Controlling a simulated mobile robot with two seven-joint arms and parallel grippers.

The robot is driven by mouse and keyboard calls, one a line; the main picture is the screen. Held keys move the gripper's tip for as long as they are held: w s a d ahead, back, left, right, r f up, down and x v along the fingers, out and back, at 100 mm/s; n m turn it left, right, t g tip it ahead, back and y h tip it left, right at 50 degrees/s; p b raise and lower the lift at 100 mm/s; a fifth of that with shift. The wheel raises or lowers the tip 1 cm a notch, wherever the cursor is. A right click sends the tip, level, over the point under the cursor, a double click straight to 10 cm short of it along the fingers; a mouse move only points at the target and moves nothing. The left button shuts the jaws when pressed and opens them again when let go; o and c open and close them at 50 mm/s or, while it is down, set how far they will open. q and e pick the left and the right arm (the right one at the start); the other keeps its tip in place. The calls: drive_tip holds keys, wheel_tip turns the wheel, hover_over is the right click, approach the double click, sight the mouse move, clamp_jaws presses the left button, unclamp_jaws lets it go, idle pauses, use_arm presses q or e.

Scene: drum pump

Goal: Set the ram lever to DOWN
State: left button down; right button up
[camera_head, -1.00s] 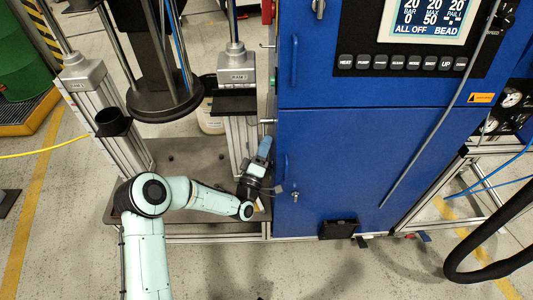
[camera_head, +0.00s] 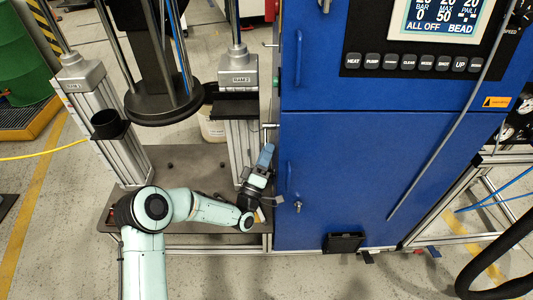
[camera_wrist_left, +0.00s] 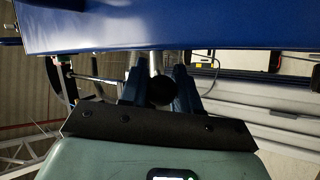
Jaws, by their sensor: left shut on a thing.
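My left gripper (camera_head: 266,156) is low beside the left edge of the blue cabinet, in front of the RAM 2 column (camera_head: 240,145). In the left wrist view its two blue fingers stand on either side of a round dark knob (camera_wrist_left: 160,92) on a pale metal shaft (camera_wrist_left: 155,62). The gripper is shut on this knob, which looks like the ram lever's end. In the head view the gripper hides the lever, so its setting cannot be read. My right gripper is not in view.
The blue cabinet (camera_head: 345,165) stands close on the right of the gripper, with a door latch (camera_head: 298,207). The dark base plate (camera_head: 185,165) and the RAM 1 column (camera_head: 100,110) are to the left. A round black platen (camera_head: 165,108) hangs above the base plate.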

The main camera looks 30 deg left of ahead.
use_arm(q)
drive_tip(key=c, duration=0.9)
unclamp_jaws()
drive_tip(key=shift+a, duration=0.15)
drive_tip(key=p+v, duration=0.1)
drive_tip(key=v, duration=1.2)
drive_tip(key=shift+s+f, duration=0.1)
drive_tip(key=shift+f, duration=0.1)
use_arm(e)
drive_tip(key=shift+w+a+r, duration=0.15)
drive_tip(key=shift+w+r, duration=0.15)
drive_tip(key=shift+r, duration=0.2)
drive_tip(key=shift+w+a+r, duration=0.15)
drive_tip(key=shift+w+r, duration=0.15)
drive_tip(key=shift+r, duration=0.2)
